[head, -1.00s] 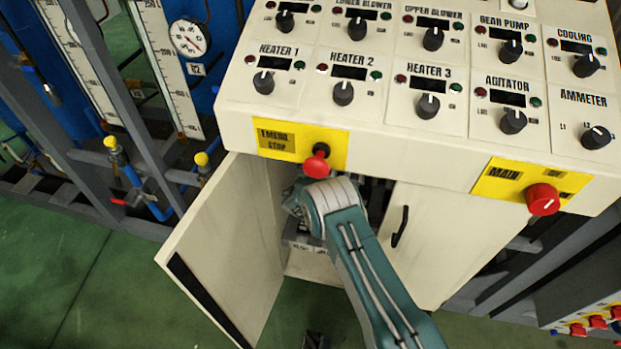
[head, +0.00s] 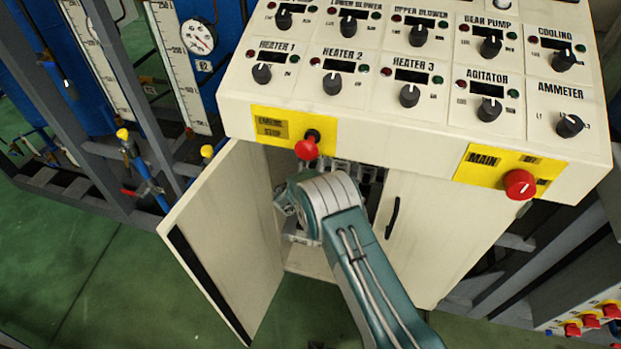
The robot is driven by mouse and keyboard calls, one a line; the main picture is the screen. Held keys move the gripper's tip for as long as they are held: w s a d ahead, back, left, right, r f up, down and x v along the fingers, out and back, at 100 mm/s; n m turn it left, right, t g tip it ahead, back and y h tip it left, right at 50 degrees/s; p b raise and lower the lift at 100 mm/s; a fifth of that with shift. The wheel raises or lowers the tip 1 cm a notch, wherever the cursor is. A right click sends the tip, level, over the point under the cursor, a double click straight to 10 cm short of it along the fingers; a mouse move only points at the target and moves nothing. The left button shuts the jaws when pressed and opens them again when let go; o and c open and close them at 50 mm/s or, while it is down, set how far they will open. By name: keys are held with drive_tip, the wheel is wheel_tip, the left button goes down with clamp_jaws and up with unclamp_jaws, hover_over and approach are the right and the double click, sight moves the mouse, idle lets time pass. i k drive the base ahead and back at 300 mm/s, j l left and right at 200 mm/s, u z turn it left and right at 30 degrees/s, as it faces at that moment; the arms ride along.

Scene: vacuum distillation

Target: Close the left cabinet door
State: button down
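The left cabinet door (head: 228,235) is a cream panel below the control console. It stands open, swung outward to the left, with a dark strip along its outer lower edge. The cabinet opening behind it shows a dark interior with small grey fittings (head: 345,172). My teal and grey arm crosses in front of this opening, right of the open door, and hides part of the interior. I cannot make out my gripper; its fingers are hidden or out of frame. No contact between my arm and the door is visible.
The right cabinet door (head: 430,235) is shut, with a black handle (head: 392,218). The console (head: 400,120) overhangs the cabinet, with a red emergency stop (head: 307,147) and red main switch (head: 519,184). Grey frames and pipes (head: 140,165) stand left. Green floor (head: 110,280) is clear left of the door.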

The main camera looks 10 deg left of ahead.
sight(223, 232)
drive_tip(key=k+j, duration=0.1)
drive_tip(key=k, duration=0.9)
